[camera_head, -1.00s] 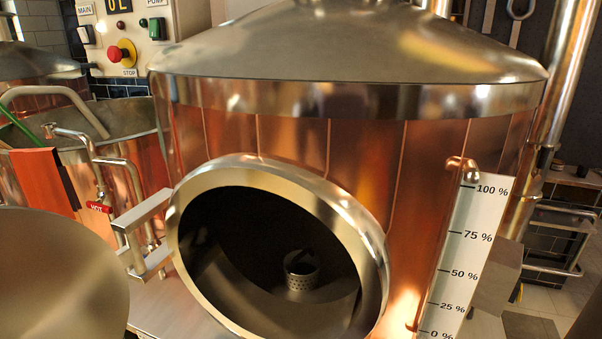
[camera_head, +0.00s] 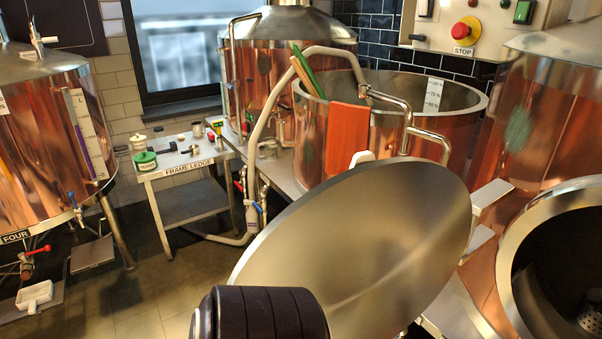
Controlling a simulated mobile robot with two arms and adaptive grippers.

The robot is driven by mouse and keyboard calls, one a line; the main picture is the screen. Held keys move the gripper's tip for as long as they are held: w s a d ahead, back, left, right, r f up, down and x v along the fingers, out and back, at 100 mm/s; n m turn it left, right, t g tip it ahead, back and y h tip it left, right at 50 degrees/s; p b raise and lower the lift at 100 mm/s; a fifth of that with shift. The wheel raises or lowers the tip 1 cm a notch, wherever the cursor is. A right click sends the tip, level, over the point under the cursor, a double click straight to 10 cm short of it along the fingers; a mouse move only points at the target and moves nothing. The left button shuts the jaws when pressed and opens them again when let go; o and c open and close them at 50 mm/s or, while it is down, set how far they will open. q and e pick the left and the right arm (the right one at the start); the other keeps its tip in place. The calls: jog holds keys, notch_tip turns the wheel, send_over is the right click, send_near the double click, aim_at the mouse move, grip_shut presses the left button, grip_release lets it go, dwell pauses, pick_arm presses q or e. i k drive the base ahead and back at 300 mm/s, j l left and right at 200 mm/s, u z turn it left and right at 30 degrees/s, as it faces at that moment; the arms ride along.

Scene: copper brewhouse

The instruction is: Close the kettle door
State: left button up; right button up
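The kettle door (camera_head: 365,240) is a large round steel disc, swung wide open to the left of the kettle (camera_head: 550,110). Pale hinge brackets (camera_head: 485,215) show between the door and the kettle. The round kettle opening (camera_head: 510,265) has a polished rim and a dark inside with a perforated strainer (camera_head: 590,318); its right part is cut off by the picture edge. A black ribbed part of my own arm stands in front of the door's lower left edge. Neither gripper's fingers show.
An open copper tub (camera_head: 460,95) with an orange cloth (camera_head: 346,135) on its rim stands behind the door. A ledge table (camera_head: 190,168) with small items is at the back left. Another copper tank (camera_head: 40,140) stands far left. Floor (camera_head: 130,290) is clear left of the door.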

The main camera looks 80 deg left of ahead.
aim_at(375, 243)
jog(key=k+j, duration=0.1)
jog(key=j, duration=0.3)
jog(key=k+j+z, duration=0.1)
jog(key=j, duration=0.3)
jog(key=k+j+z, duration=0.1)
jog(key=j, duration=0.3)
jog(key=k+j, duration=0.2)
jog(key=j, duration=0.2)
jog(key=k+j+z, duration=0.1)
jog(key=j, duration=0.3)
jog(key=k+j, duration=0.25)
jog(key=j+z, duration=0.05)
jog(key=j, duration=0.1)
